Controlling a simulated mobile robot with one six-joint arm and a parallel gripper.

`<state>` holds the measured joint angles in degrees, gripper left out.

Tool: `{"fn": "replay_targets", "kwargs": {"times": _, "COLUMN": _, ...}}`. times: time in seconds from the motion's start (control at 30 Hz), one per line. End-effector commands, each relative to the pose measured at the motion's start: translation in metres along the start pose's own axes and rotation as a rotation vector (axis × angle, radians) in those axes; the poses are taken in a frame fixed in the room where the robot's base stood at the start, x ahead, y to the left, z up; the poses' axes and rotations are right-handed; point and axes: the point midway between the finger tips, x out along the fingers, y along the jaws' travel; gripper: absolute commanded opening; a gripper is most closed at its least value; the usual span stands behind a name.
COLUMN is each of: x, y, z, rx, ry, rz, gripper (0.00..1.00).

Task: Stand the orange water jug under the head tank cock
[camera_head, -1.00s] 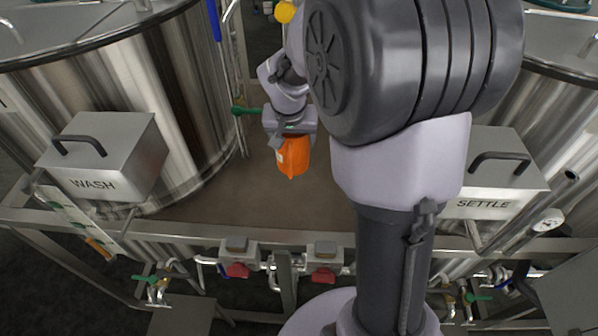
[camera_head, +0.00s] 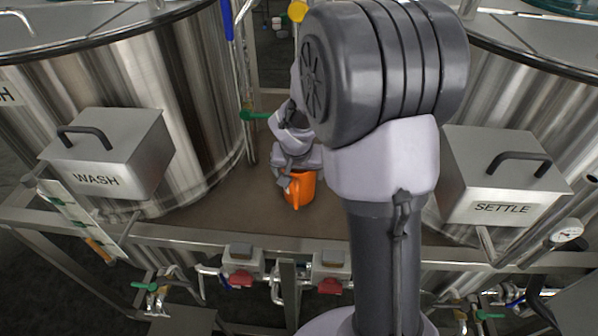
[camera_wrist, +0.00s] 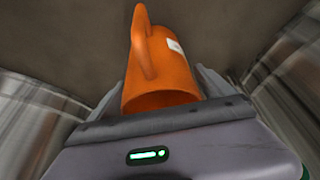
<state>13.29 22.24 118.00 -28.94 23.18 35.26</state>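The orange water jug (camera_head: 303,188) is over the brown deck between the two big steel tanks. It also shows in the wrist view (camera_wrist: 165,75), with its open mouth towards the camera, its handle along the left side and a small white label. My gripper (camera_head: 297,172) is shut on the jug, with a finger on each side (camera_wrist: 163,88). I cannot tell whether the jug's base touches the deck. A green-handled cock (camera_head: 254,115) sits on upright pipes left of and behind my gripper. Its outlet is not clear, and I cannot tell whether it is the head tank cock.
A WASH box (camera_head: 112,160) stands at left and a SETTLE box (camera_head: 495,185) at right. Steel tanks (camera_head: 190,90) (camera_head: 510,90) flank the deck (camera_head: 215,215). A steel rail (camera_head: 190,243) with two red-knobbed controls runs along the front. Bare deck lies left of the jug.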

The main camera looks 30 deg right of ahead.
Motion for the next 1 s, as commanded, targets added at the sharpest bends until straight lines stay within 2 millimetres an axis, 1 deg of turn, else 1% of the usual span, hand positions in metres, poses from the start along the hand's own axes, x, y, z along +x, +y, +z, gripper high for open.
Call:
{"fn": "replay_targets", "kwargs": {"times": 0.23, "x": -0.001, "y": 0.000, "z": 0.000, "rx": 0.000, "ry": 0.000, "rz": 0.000, "gripper": 0.92}}
{"fn": "replay_targets", "kwargs": {"times": 0.3, "x": -0.006, "y": 0.000, "z": -0.003, "rx": 0.000, "ry": 0.000, "rz": 0.000, "gripper": 0.92}}
{"fn": "replay_targets", "kwargs": {"times": 0.37, "x": -0.017, "y": 0.000, "z": -0.003, "rx": 0.001, "ry": 0.002, "rz": 0.000, "gripper": 0.92}}
{"fn": "replay_targets", "kwargs": {"times": 0.5, "x": -0.059, "y": -0.001, "z": -0.004, "rx": 0.001, "ry": 0.004, "rz": -0.001, "gripper": 0.92}}
{"fn": "replay_targets", "kwargs": {"times": 0.6, "x": -0.087, "y": -0.001, "z": -0.003, "rx": 0.001, "ry": 0.004, "rz": -0.002, "gripper": 0.92}}
{"fn": "replay_targets", "kwargs": {"times": 0.7, "x": -0.108, "y": 0.000, "z": -0.003, "rx": 0.001, "ry": 0.003, "rz": -0.002, "gripper": 0.92}}
{"fn": "replay_targets", "kwargs": {"times": 0.87, "x": -0.129, "y": -0.001, "z": 0.001, "rx": -0.001, "ry": 0.002, "rz": -0.007, "gripper": 0.92}}
{"fn": "replay_targets", "kwargs": {"times": 0.93, "x": -0.156, "y": -0.004, "z": 0.015, "rx": -0.004, "ry": 0.008, "rz": -0.038, "gripper": 0.92}}
{"fn": "replay_targets", "kwargs": {"times": 0.97, "x": -0.173, "y": -0.006, "z": 0.026, "rx": -0.008, "ry": 0.011, "rz": -0.061, "gripper": 0.92}}
{"fn": "replay_targets", "kwargs": {"times": 1.0, "x": -0.197, "y": -0.009, "z": 0.045, "rx": -0.016, "ry": 0.012, "rz": -0.099, "gripper": 0.92}}
